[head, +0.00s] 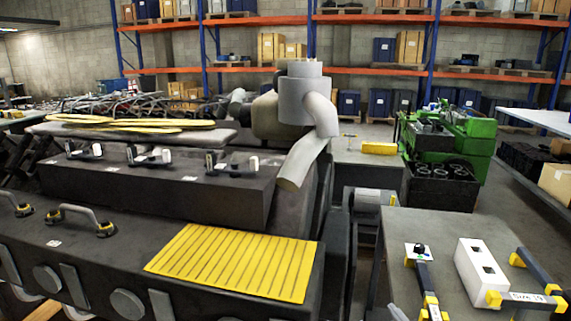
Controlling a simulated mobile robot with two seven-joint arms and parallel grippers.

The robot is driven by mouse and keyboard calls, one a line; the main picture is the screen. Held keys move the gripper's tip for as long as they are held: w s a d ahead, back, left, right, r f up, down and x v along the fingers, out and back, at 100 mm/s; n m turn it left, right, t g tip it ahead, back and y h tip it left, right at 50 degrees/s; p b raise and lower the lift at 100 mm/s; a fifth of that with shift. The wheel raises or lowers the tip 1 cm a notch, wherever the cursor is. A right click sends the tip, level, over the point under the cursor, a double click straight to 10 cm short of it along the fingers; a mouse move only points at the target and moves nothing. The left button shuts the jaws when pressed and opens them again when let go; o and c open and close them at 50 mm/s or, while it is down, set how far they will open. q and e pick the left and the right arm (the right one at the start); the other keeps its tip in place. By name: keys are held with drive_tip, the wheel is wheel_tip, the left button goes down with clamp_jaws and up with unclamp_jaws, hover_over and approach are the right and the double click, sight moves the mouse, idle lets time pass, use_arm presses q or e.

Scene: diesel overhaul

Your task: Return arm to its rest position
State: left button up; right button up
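Neither of my grippers shows in the head view, and I can make out no arm of mine. A large dark diesel engine block (130,250) fills the left and middle. A yellow ribbed plate (238,261) lies on its near top edge. A grey handle with black and yellow feet (82,219) stands on the block. A grey exhaust pipe (305,155) rises from the block's right end.
A grey table (455,228) stands at the lower right. It carries a white box (482,272) and dark bars with yellow ends (535,271). A green machine (460,130) stands behind it. Orange and blue shelving (380,18) lines the back wall.

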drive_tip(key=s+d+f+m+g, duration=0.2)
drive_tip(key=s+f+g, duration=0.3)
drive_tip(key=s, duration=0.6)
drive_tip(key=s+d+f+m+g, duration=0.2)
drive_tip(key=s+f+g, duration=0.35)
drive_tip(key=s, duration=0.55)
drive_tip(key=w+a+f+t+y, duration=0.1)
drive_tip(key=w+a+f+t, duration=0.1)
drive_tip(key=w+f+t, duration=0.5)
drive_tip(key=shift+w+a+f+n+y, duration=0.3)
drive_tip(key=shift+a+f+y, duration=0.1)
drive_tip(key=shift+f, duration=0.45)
